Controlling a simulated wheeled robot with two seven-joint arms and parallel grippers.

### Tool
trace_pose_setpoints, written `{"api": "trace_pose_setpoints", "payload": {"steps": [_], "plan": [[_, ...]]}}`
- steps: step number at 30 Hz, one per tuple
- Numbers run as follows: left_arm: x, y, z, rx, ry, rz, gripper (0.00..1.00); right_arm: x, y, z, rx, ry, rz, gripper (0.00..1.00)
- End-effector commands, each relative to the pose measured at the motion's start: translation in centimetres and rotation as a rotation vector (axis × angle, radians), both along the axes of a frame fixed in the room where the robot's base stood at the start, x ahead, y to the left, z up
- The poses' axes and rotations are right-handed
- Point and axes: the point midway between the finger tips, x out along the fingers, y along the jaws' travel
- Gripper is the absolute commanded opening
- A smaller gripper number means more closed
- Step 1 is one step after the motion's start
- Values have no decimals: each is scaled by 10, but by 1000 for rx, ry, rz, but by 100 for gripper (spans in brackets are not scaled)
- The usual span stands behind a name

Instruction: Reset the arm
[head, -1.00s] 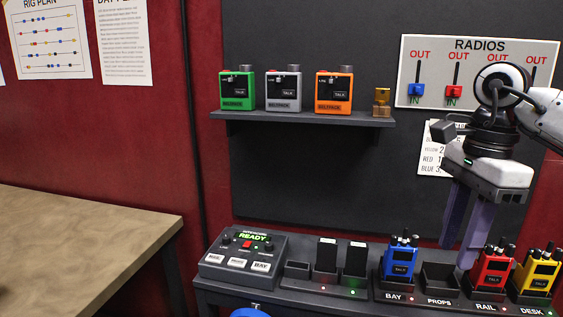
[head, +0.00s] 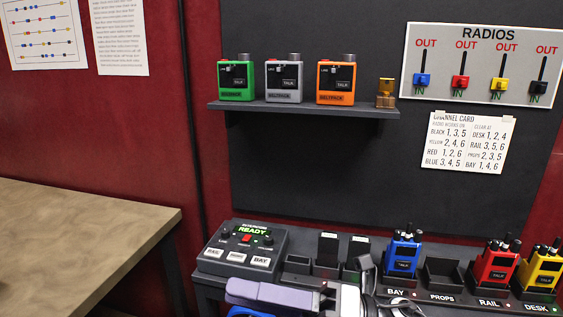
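My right gripper (head: 268,294) is low at the bottom centre, in front of the bench, with its pale purple fingers pointing left. Only one finger shows clearly, so its opening cannot be told. I see nothing held in it. My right arm's pale wrist and cables (head: 365,290) cover part of the bench's front edge. My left gripper is out of view. The console (head: 243,249) behind my gripper shows a green READY display, a red button and white labelled buttons.
A blue radio (head: 402,254), a red radio (head: 495,264) and a yellow radio (head: 541,268) stand in cradles; the PROPS cradle (head: 441,274) is empty. A shelf (head: 305,108) holds three beltpacks and an amber lamp (head: 386,92). The RADIOS board (head: 483,62) and channel card (head: 467,142) hang behind.

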Motion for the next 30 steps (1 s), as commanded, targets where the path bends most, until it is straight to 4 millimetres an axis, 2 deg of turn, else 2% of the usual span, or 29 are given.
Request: {"api": "trace_pose_setpoints", "payload": {"steps": [1, 5, 8, 11, 12, 14, 15, 18, 21, 25, 27, 30], "plan": [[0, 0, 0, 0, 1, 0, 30, 7, -4, -8, 90, 154, -70, 31], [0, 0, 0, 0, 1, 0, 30, 35, -33, -40, 295, 547, -263, 31], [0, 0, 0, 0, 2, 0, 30, 47, -66, -89, 437, 861, -419, 31], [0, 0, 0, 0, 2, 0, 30, 43, -103, -154, 568, 1179, -579, 31], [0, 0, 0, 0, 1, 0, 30, 37, -117, -181, 614, 1294, -641, 31], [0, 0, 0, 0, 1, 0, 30, 21, -136, -219, 675, 1457, -727, 31], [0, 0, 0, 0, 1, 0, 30, 8, -148, -245, 713, 1560, -785, 31], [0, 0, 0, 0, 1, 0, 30, -33, -174, -303, 800, 1797, -920, 31], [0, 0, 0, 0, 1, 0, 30, -79, -193, -348, 869, 1991, -1041, 31], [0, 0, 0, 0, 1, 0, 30, -128, -209, -384, 930, 2164, -1156, 31], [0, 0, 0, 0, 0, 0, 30, -145, -213, -394, 951, 2221, -1192, 31], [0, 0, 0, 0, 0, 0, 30, -158, -216, -401, 966, 2262, -1222, 31]]}}
